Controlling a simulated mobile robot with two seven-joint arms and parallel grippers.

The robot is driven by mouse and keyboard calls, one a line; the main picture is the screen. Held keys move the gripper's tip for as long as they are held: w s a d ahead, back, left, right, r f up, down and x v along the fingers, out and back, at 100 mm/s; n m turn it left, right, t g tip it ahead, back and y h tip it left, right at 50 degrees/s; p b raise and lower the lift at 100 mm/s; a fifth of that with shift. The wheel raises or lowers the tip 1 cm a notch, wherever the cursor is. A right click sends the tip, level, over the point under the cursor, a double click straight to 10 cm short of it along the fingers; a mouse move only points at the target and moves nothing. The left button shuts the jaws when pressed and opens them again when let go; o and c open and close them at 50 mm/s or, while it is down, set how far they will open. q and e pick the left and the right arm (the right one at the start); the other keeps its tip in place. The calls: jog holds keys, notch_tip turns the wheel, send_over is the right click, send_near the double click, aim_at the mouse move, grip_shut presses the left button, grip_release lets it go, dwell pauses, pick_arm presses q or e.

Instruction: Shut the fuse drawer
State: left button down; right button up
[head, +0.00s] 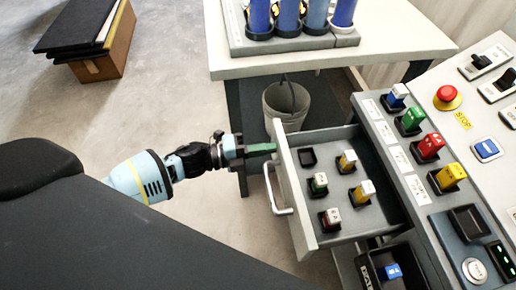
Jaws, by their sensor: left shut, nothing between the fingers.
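The fuse drawer (294,190) is pulled out to the left from under the control panel. Its pale front has a white bar handle (275,192) on the outer face. One socket (307,157) at the back is empty. My left gripper (272,149) is shut and empty, its fingertips close to the far upper part of the drawer front. I cannot tell whether they touch it. My right gripper is not in view.
The control panel (436,140) with several fuses, switches and a red stop button (447,95) stands at the right. A table (400,36) with blue cylinders (288,16) stands behind. A grey bucket (287,104) is beyond the drawer. The floor at left is open, with a box (108,62) farther back.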

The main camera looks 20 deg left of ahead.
pick_arm(q)
jog(key=b+x, duration=0.4)
jog(key=x, duration=1.5)
jog(key=shift+w+d, duration=0.15)
jog(key=shift+d, duration=0.05)
jog(key=shift+w+d, duration=0.2)
jog(key=shift+d, duration=0.05)
jog(key=shift+r, duration=0.15)
jog(key=shift+d+r, duration=0.1)
jog(key=shift+r, duration=0.05)
